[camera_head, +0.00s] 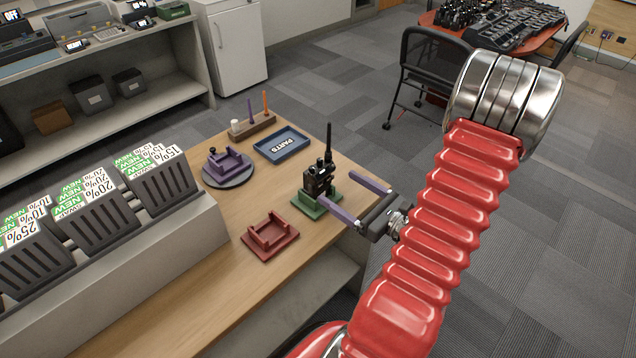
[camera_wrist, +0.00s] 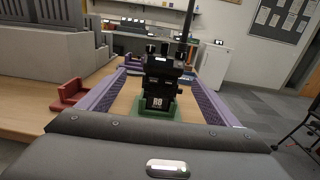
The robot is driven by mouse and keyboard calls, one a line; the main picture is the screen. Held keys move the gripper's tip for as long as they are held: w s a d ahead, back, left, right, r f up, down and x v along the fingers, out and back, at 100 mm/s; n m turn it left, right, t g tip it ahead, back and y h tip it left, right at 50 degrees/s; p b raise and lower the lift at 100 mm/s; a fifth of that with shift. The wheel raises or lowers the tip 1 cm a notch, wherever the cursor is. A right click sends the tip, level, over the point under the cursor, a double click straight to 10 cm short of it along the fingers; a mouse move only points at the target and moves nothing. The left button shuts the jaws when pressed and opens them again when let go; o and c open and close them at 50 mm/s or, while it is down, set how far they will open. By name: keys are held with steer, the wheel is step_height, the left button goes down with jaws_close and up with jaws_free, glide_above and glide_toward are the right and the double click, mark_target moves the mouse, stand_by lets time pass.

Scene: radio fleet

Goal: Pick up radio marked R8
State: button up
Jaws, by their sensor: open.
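The black radio (camera_head: 319,181) stands upright in a green holder (camera_head: 311,208) on the wooden table. In the wrist view the radio (camera_wrist: 160,82) shows a white "R8" label low on its body. The green holder (camera_wrist: 139,128) shows beneath it there. My gripper (camera_head: 352,198) is open, its two purple fingers pointing at the radio from the right. In the wrist view, the fingers of my gripper (camera_wrist: 160,92) lie on either side of the radio, with gaps between. I cannot tell whether the radio is fully between the fingertips.
A red empty holder (camera_head: 269,238), a purple holder on a round base (camera_head: 228,166), a blue PARTS tray (camera_head: 283,145) and a pen block (camera_head: 252,126) share the table. Grey bins (camera_head: 98,214) line its left side. A chair (camera_head: 425,75) stands behind.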

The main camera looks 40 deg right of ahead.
mark_target(326, 177)
steer(key=shift+d+r, duration=0.15)
steer(key=shift+w, duration=0.1)
steer(key=w, duration=0.8)
steer(key=shift+w+a, duration=0.1)
steer(key=shift+a, duration=0.15)
steer(key=shift+w, duration=0.1)
steer(key=w, duration=0.5)
steer(key=shift+w, duration=0.15)
stand_by(0.4)
steer(key=shift+c, duration=0.4)
